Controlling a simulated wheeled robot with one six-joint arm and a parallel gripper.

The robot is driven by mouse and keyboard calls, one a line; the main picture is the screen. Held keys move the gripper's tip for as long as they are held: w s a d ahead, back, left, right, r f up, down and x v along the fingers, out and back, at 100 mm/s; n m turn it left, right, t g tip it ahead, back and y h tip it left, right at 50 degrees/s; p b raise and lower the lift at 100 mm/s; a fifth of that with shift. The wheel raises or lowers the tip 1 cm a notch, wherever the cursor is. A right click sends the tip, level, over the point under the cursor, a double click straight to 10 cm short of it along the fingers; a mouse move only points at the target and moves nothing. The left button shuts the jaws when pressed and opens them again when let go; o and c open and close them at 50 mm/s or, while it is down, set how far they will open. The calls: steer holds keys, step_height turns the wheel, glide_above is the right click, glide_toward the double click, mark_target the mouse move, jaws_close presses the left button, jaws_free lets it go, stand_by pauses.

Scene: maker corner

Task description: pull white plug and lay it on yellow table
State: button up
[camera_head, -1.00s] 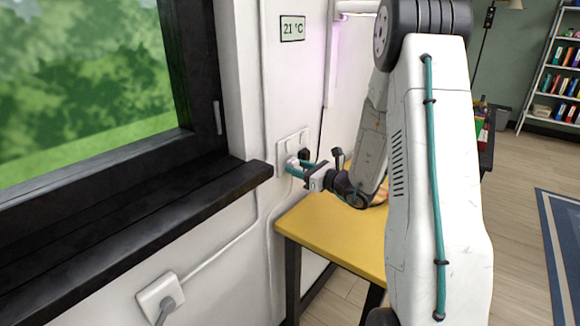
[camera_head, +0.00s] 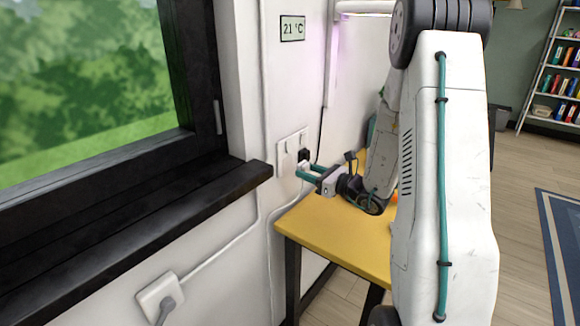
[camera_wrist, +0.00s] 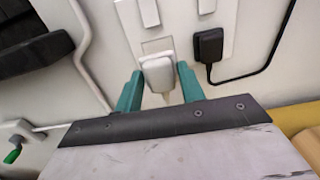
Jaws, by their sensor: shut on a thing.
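The white plug (camera_wrist: 158,74) sits between the two teal fingers of my gripper (camera_wrist: 160,76) in the wrist view, with its pale cord running down behind the gripper body. In the head view the plug (camera_head: 303,168) is small and partly hidden by my gripper (camera_head: 307,173), which is shut on it. The plug is in front of the white wall plate (camera_head: 289,155) and looks apart from it. The yellow table (camera_head: 325,235) is below and to the right of my gripper, its top clear near the front.
A black plug (camera_wrist: 208,46) with a black cord is in the plate right beside my gripper. The dark window sill (camera_head: 150,225) juts out to the left. Another wall socket with a grey plug (camera_head: 167,301) is lower left. A bookshelf (camera_head: 560,80) stands far right.

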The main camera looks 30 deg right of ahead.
steer(key=shift+s+d, duration=0.2)
steer(key=shift+s, duration=0.45)
stand_by(0.3)
